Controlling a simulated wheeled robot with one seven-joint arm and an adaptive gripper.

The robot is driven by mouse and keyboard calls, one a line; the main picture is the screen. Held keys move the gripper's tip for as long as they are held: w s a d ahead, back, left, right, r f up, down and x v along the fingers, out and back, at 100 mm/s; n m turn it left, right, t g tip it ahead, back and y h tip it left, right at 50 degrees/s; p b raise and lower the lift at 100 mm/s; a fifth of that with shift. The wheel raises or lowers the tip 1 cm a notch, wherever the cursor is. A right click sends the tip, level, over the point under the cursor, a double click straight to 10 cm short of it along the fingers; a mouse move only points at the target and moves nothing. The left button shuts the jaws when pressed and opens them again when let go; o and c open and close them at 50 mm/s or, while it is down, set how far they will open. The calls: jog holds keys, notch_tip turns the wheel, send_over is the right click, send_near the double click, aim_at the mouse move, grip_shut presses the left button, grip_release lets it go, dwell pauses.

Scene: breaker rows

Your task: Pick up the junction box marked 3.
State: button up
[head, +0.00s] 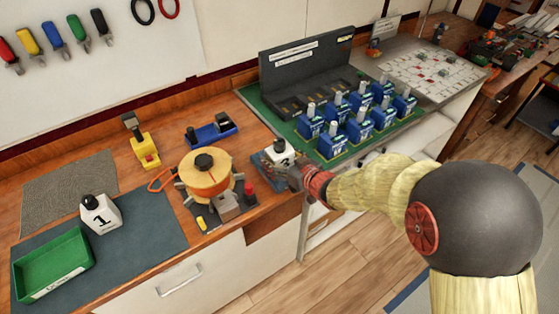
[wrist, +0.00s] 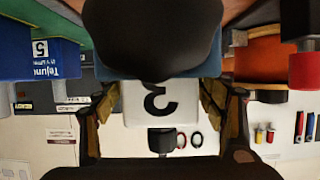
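The junction box marked 3 (head: 286,161) is white with a black knob on top. It stands near the front edge of the bench, right of the round orange-topped fixture. My gripper (head: 299,178) is at its near right side. In the wrist view, which is upside down, the white face with the 3 (wrist: 150,103) shows between my two spread fingers (wrist: 158,102). The fingers flank the face; I cannot see a clear grip on it. A large dark shape covers the upper middle of that view and hides part of the box.
A white box marked 1 (head: 100,213) and a green tray (head: 53,265) lie on the left mat. The orange-topped fixture (head: 206,175) stands close on the left. Several blue breakers (head: 331,143) stand in rows on the right.

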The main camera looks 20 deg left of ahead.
jog(key=shift+r, duration=0.1)
jog(key=c, duration=1.5)
